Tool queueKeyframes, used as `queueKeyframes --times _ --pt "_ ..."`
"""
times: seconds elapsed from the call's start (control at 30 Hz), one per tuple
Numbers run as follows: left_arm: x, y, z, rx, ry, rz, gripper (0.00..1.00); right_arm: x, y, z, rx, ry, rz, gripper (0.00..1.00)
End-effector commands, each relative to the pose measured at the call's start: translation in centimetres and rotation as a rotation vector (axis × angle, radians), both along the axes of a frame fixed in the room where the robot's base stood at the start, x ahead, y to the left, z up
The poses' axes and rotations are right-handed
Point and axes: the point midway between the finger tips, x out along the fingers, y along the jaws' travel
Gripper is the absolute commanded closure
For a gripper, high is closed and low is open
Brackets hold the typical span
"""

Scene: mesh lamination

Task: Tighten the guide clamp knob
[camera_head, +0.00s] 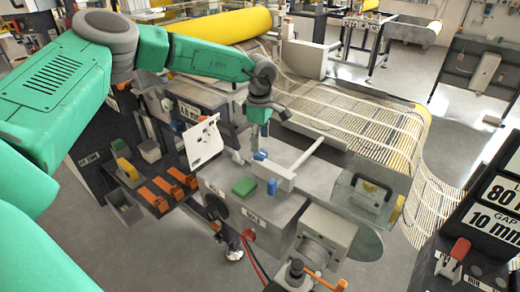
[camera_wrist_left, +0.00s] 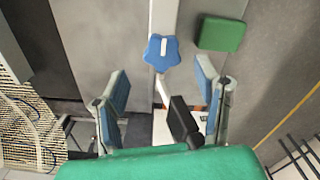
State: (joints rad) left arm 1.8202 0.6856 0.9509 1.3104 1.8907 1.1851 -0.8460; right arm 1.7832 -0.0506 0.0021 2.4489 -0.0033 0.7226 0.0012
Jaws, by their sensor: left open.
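The guide clamp knob, a blue star-shaped knob with a white mark (camera_wrist_left: 161,52), sits on a pale guide bar in the left wrist view. In the head view a blue knob (camera_head: 272,187) stands at the front of the white guide, right of a green block (camera_head: 244,187). The green block also shows in the wrist view (camera_wrist_left: 221,35). My left gripper (camera_head: 259,142) is over the machine table, behind the knob. In the wrist view its blue-padded fingers (camera_wrist_left: 162,82) are spread and empty, with the knob ahead of the gap, untouched. My right gripper is out of view.
A black-ended lever (camera_wrist_left: 181,120) shows between the fingers in the wrist view. A clear guard box (camera_head: 365,198) stands right of the table. A white sheet (camera_head: 201,142) is at its left. A mesh web (camera_head: 350,115) runs behind. Orange clamps (camera_head: 165,190) lie on the left shelf.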

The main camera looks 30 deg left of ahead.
Motion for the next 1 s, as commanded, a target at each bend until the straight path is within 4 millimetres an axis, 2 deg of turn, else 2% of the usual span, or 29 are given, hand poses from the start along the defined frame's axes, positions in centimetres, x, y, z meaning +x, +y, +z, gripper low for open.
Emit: queueKeyframes --times 0.03,0.2,0.4,1.0 --pt "0.1 0.1 1.3 -0.002 -0.005 0.001 0.43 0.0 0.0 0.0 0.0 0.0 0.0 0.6" --pt "0.1 0.3 4.6 -0.003 -0.004 0.001 0.43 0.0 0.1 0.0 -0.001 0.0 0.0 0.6" --pt "0.1 0.4 6.7 -0.004 -0.002 0.002 0.43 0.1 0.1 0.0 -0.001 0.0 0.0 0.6" --pt "0.1 0.3 7.1 -0.002 0.0 0.001 0.43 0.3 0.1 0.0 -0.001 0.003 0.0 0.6"
